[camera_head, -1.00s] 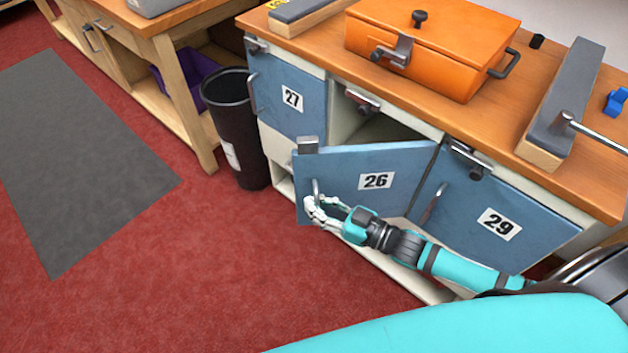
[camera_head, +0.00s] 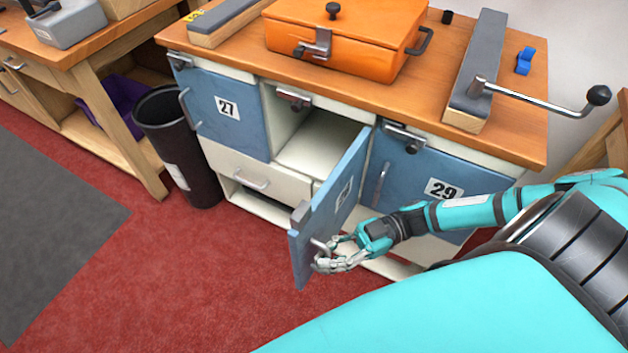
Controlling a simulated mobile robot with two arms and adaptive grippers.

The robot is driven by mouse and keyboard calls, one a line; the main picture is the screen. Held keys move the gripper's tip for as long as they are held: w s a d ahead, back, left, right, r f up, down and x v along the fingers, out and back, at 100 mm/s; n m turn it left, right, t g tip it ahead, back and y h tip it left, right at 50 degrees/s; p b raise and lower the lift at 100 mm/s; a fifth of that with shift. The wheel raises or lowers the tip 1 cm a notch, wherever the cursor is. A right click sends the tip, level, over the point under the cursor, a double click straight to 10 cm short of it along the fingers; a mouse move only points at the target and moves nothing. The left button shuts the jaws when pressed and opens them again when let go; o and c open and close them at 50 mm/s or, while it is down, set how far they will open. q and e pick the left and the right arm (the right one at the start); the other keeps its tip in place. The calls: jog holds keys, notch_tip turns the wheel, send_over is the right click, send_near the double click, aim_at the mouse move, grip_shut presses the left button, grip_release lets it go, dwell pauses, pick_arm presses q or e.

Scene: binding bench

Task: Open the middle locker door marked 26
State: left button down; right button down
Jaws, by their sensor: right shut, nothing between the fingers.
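The blue middle locker door marked 26 (camera_head: 328,217) stands swung well outward, hinged on its right side, and is seen at a steep angle. Its number label (camera_head: 344,191) is strongly foreshortened. The pale compartment (camera_head: 322,142) behind it shows open and looks empty. A metal handle (camera_head: 320,246) sits near the door's free edge. My right gripper (camera_head: 330,262) is at this handle, on the door's outer face, with its fingers shut and nothing gripped between them. Whether the fingers touch the handle is hard to tell. My left gripper is out of view.
Blue doors 27 (camera_head: 212,115) and 29 (camera_head: 425,165) flank the opening, both closed. A black bin (camera_head: 180,150) stands left of the cabinet. An orange box (camera_head: 345,40) sits on the wooden top (camera_head: 205,58). The red floor (camera_head: 220,270) before the door is clear.

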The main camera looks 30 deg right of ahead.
jog(key=shift+d+r, duration=0.15)
jog(key=shift+d, duration=0.1)
jog(key=shift+s+g, duration=0.1)
jog(key=shift+g, duration=0.3)
jog(key=c, duration=1.6)
grip_release()
jog(key=shift+c, duration=0.2)
